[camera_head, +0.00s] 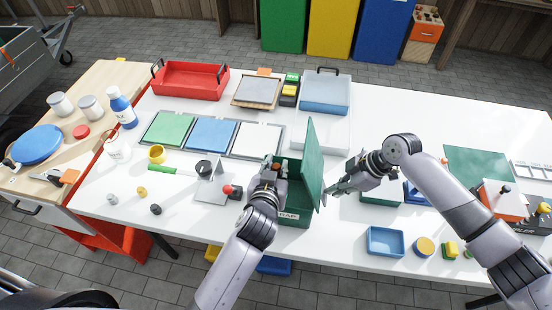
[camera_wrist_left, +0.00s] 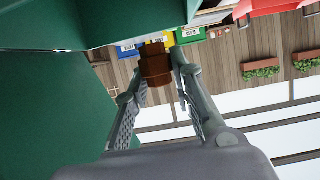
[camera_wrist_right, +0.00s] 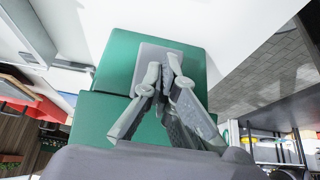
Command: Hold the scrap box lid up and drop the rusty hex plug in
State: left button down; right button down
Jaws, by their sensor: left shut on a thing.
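The green scrap box (camera_head: 291,215) stands at the front middle of the workbench. Its green lid (camera_head: 314,160) is raised, standing nearly upright on the box's right side. My left gripper (camera_head: 275,168) is over the open box, left of the lid. In the left wrist view it is shut on the brown rusty hex plug (camera_wrist_left: 156,66), with green walls close by. My right gripper (camera_head: 331,192) is at the lid's right face. In the right wrist view its fingertips (camera_wrist_right: 164,65) are close together with nothing visible between them, in front of green surfaces. Contact with the lid is unclear.
A phone-like stand (camera_head: 212,186) with a red-topped piece is left of the box. A blue tray (camera_head: 385,241) and a small green box lie to the right. Green, blue and white panels (camera_head: 212,133) lie behind left. A red tray (camera_head: 190,80) is at the back.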

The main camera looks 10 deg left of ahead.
pick_arm(q)
jog(key=shift+f, duration=0.5)
jog(key=c, duration=1.3)
grip_release()
jog(key=shift+s, duration=0.1)
jog(key=v, duration=1.1)
jog(key=shift+s+r, duration=0.25)
jog(key=shift+s, duration=0.1)
